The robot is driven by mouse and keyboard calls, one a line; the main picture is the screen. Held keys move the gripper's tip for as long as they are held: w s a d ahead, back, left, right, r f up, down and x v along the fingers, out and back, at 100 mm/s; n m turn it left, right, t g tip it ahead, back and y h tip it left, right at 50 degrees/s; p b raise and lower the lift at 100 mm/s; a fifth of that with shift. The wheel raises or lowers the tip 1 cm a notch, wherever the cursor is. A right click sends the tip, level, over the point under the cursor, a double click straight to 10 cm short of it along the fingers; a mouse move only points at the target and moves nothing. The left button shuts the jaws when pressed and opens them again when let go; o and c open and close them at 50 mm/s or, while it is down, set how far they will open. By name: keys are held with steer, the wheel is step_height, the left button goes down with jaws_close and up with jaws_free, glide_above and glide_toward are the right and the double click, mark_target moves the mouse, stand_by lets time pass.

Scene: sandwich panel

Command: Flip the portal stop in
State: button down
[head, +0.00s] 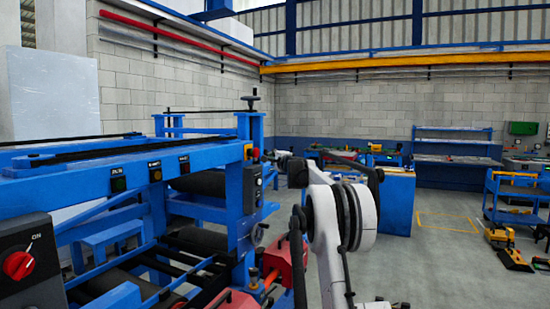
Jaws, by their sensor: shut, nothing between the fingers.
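The blue portal (242,205) stands at the right end of the blue machine frame. A red and yellow button (251,153) sits near its top, above a dark control box (253,186). I cannot tell for sure which part is the portal stop. My white arm rises at the middle of the head view and reaches away from the camera. My gripper (282,158) shows small and partly hidden at its far end, just right of the button in the picture. It is shut and holds nothing. Whether it touches the portal cannot be told.
Black rollers (190,240) lie inside the machine. Red parts (285,262) stand low beside my arm. A blue cart (515,195) and a yellow tool (500,238) are at right. Open floor (430,270) lies right of my arm.

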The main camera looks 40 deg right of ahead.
steer(key=shift+w+a+r+p, duration=0.1)
steer(key=shift+w+a+p, duration=0.15)
steer(key=shift+w, duration=0.65)
steer(key=shift+w+a+r+p, duration=0.1)
steer(key=shift+w+p, duration=0.15)
steer(key=shift+w, duration=0.65)
steer(key=shift+w+a+p, duration=0.2)
steer(key=shift+w+p, duration=0.05)
steer(key=shift+w, duration=0.65)
steer(key=shift+w+a, duration=0.1)
steer(key=shift+w+a+r+p, duration=0.1)
steer(key=shift+w+a+p, duration=0.2)
steer(key=shift+w+p, duration=0.35)
steer(key=shift+s+d+f+b, duration=0.2)
steer(key=shift+s+b, duration=0.15)
steer(key=shift+b, duration=0.2)
steer(key=b, duration=0.3)
glide_toward(258, 154)
steer(key=shift+s+d, duration=0.25)
steer(key=shift+s, duration=0.6)
steer(key=shift+s+d, duration=0.2)
steer(key=shift+s, duration=0.65)
steer(key=shift+s+d, duration=0.25)
steer(key=shift+s, duration=0.55)
